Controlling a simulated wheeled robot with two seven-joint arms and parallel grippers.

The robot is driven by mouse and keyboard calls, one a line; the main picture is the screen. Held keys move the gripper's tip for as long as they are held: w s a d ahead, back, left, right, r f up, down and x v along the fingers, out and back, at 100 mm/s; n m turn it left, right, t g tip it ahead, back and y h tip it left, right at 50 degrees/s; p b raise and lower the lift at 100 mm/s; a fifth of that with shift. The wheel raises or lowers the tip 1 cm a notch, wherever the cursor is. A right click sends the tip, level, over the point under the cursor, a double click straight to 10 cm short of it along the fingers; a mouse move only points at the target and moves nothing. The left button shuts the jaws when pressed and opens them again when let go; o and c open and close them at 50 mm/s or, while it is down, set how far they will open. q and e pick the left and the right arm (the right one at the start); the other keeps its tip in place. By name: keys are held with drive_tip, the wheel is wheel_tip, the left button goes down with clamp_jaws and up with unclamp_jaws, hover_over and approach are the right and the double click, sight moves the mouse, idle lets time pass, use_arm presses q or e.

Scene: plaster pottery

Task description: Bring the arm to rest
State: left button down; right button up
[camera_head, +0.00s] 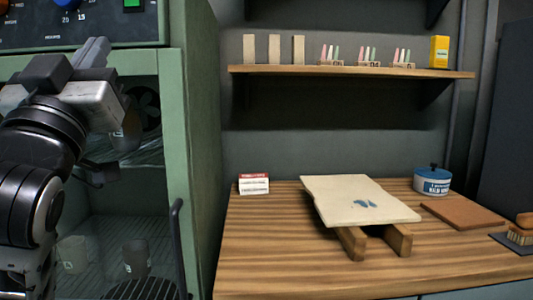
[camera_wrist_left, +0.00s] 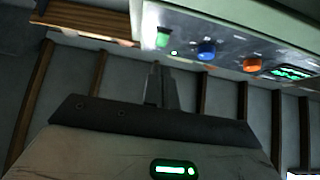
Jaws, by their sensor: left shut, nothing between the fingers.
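My left arm comes in from the left of the head view, in front of the green cabinet. Its gripper (camera_head: 96,50) points up, just below the control panel, with its fingers close together. In the left wrist view the gripper (camera_wrist_left: 160,85) shows its fingers shut with nothing between them. No held object shows in either view. My right gripper is in neither view.
The green cabinet (camera_head: 195,130) stands open, with dark cups (camera_head: 136,260) inside. To its right, a wooden table (camera_head: 290,265) bears a pale board (camera_head: 335,195) on wooden bars, a blue-and-white pot (camera_head: 432,183) and a brush (camera_head: 520,235). A shelf (camera_head: 350,72) hangs above.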

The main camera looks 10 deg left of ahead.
use_arm(q)
drive_tip(key=w+d+f+m+g+h+p, duration=0.1)
drive_tip(key=w+d+f+m+g+h, duration=0.15)
drive_tip(key=f, duration=0.65)
drive_tip(key=w+d+f+m+g+h+p, duration=0.1)
drive_tip(key=w+d+f+g+h+p, duration=0.2)
drive_tip(key=f, duration=0.6)
drive_tip(key=w+d+f+m+g+h, duration=0.2)
drive_tip(key=w+f, duration=0.2)
drive_tip(key=f, duration=0.5)
drive_tip(key=s+d+f+g+h+p, duration=0.1)
drive_tip(key=s+d+f+g+p, duration=0.1)
drive_tip(key=s+f, duration=0.7)
drive_tip(key=s+d+f+g+h+p, duration=0.2)
drive_tip(key=s+d+f+g, duration=0.3)
drive_tip(key=f, duration=1.2)
drive_tip(key=s, duration=0.4)
drive_tip(key=shift+s+d+f, duration=0.2)
drive_tip(key=shift+d+f, duration=0.05)
drive_tip(key=shift+f, duration=0.15)
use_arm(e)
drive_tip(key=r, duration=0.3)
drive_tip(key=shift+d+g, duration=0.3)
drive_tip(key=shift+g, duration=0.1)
